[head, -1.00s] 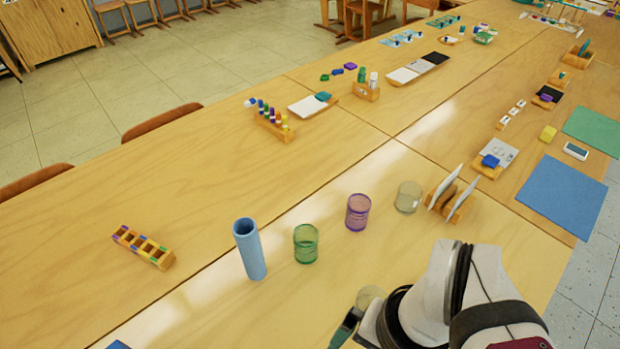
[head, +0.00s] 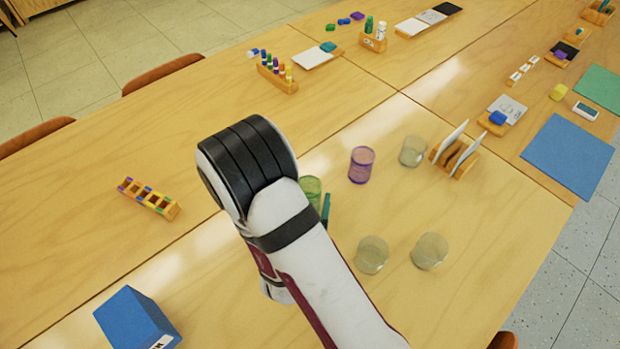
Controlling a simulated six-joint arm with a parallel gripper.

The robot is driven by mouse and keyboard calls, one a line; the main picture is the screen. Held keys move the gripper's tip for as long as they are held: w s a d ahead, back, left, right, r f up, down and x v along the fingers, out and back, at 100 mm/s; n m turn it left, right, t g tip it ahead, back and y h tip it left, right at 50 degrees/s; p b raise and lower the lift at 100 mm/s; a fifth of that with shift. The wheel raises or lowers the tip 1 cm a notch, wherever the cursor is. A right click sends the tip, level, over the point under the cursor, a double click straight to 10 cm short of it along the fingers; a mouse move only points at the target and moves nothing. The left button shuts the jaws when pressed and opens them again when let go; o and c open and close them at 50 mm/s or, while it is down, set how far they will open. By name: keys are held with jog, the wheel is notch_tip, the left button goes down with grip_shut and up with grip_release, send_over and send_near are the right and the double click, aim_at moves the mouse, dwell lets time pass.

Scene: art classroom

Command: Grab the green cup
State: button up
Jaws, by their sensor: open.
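The green cup (head: 312,186) is a see-through green tumbler standing upright on the wooden table (head: 480,215). My arm covers its lower left part in the head view. My gripper (head: 325,208) is mostly hidden behind my arm; one dark teal finger shows at the right side of the green cup, close to it. My jaws are open. The other finger is hidden, and I cannot tell whether the cup lies between the fingers or whether they touch it.
A purple cup (head: 361,165) and a clear cup (head: 413,152) stand to the right of the green one. Two more clear cups (head: 372,255) (head: 430,251) stand nearer. A wooden rack (head: 461,160) holds white panels. A blue box (head: 137,319) sits front left.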

aim_at(310, 181)
jog(key=x, duration=0.7)
jog(key=shift+r, duration=0.1)
jog(key=c, duration=1.3)
